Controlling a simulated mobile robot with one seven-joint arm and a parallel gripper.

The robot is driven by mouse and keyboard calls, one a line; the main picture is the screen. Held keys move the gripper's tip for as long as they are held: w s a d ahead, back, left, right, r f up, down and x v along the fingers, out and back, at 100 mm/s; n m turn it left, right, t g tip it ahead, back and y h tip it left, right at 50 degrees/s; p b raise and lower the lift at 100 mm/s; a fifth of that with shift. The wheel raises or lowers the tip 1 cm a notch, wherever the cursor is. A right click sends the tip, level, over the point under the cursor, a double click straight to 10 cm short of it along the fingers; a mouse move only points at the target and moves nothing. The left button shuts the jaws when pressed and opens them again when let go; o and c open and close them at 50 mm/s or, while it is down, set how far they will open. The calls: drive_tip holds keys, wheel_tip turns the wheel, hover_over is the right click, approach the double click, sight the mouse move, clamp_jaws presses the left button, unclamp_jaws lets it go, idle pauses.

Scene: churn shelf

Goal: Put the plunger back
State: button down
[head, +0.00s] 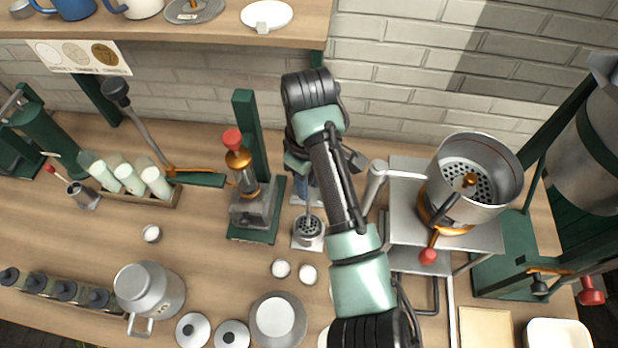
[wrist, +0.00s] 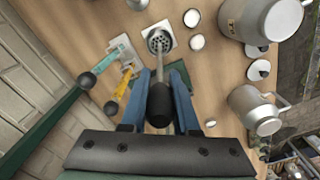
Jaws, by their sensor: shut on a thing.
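The plunger (wrist: 158,102) has a dark handle, a thin metal rod and a round perforated end. My gripper (wrist: 160,84) is shut on its dark handle, with one blue finger on each side. In the head view the plunger's perforated end (head: 308,228) shows left of my arm, over a small pale square plate (head: 305,247). The plate also shows in the wrist view (wrist: 149,35). I cannot tell whether the perforated end touches the plate. In the head view my gripper (head: 303,188) is mostly hidden by my arm.
A metal pot (head: 478,150) with a perforated inside stands on the right. A green-based press (head: 254,208) stands left of the plunger. Small white cups (head: 281,268) and a grey dish (head: 278,320) lie in front. A shelf (head: 200,34) overhangs the back left.

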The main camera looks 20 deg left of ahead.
wheel_tip(320, 180, down, 6)
drive_tip(key=b, duration=0.3)
idle(0.3)
drive_tip(key=c, duration=0.6)
unclamp_jaws()
